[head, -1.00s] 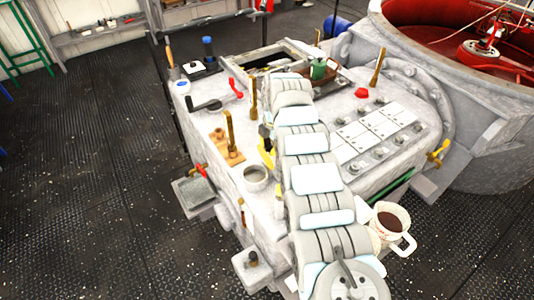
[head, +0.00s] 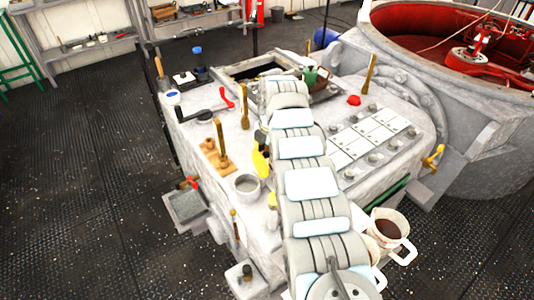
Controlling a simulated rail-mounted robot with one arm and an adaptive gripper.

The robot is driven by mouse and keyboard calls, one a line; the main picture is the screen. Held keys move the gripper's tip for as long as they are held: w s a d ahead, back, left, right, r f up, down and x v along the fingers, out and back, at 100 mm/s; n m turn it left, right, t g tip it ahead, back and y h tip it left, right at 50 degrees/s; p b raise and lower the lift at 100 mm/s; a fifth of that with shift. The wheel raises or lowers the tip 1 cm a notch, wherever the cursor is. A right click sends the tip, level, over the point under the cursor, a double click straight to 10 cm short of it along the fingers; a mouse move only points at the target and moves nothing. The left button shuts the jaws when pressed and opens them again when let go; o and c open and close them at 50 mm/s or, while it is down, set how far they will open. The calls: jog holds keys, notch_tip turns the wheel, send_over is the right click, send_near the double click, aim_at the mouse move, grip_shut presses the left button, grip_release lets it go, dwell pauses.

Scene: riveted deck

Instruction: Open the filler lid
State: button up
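The grey machine housing (head: 206,98) stands in the middle of the head view, with a square framed opening (head: 232,80) in its top toward the back. I cannot make out for certain which part is the filler lid. My arm reaches from the bottom right up over the housing, its far end near the opening's right side. My gripper is hidden behind the arm links, so its fingers and anything between them do not show. The arm also covers part of the housing top.
Brass levers (head: 221,144), a red-tipped crank (head: 208,113), a grey cup (head: 246,186) and a yellow object (head: 260,162) stand left of my arm. A green can (head: 311,76) is by the opening. A mug (head: 388,230) is at the front right. Open floor lies left.

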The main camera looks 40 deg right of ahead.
notch_tip(320, 180, up, 12)
jog(key=s, duration=0.1)
jog(key=shift+s, duration=0.25)
jog(key=shift+a, duration=0.15)
dwell(0.7)
